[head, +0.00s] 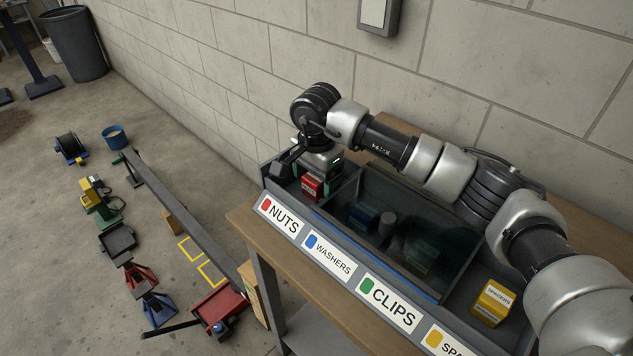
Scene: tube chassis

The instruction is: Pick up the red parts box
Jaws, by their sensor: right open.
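The red parts box (312,187) stands in the leftmost compartment of the grey divided bin (337,239), behind the NUTS label. My right gripper (312,174) points down directly over it, and its fingers come down around the box's top. The gripper is open. I cannot tell whether a finger touches the box. The gripper body hides the box's upper part and back. My left gripper is not in view.
The bin stands on a wooden-topped bench (262,240) against a block wall. A yellow box (492,302) sits in the right compartment. Dark items lie in the shaded middle compartments. Dividers and the bin's front wall stand close to my gripper.

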